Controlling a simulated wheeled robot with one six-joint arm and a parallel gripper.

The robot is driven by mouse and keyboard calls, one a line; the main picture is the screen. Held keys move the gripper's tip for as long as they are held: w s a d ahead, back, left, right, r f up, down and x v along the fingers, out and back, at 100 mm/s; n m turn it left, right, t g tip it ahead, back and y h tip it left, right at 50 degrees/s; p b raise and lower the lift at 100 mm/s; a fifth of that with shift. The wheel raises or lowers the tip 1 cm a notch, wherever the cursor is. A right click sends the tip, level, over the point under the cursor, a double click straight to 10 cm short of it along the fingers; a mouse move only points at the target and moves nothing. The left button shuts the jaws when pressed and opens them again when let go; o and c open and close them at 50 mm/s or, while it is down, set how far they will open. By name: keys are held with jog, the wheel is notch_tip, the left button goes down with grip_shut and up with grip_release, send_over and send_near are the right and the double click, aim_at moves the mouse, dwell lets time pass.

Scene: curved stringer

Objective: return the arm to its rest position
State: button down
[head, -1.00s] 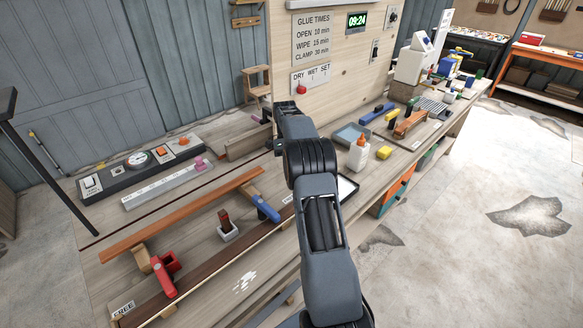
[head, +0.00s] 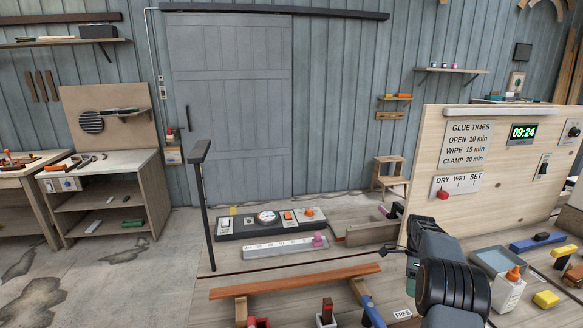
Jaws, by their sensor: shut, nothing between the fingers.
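My arm rises from the bottom right of the head view, its dark grey links bent over the bench. My gripper (head: 394,249) shows only in part, as a small dark tip left of the arm's upper link. It is shut and empty, above the bench near the foot of the upright board. The rest of the gripper is hidden behind my arm.
The workbench (head: 290,265) carries a curved orange-brown strip (head: 295,281), a gauge panel (head: 265,222), a blue-handled clamp (head: 372,312) and a glue bottle (head: 509,290). The upright board (head: 510,170) stands close behind my arm. A dark post (head: 205,205) stands at the bench's left end.

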jog(key=s+a+r+n+t+h, duration=0.1)
jog(key=s+a+r+n+t, duration=0.4)
jog(key=s+a+n, duration=0.4)
jog(key=s+a+r+n+t+h, duration=0.1)
jog(key=s+a+r+n+t, duration=0.4)
jog(key=s+a+n, duration=0.5)
jog(key=s+r+n, duration=0.1)
jog(key=s+n, duration=0.1)
jog(key=n, duration=0.3)
jog(key=shift+a, duration=0.25)
jog(key=shift+s, duration=0.1)
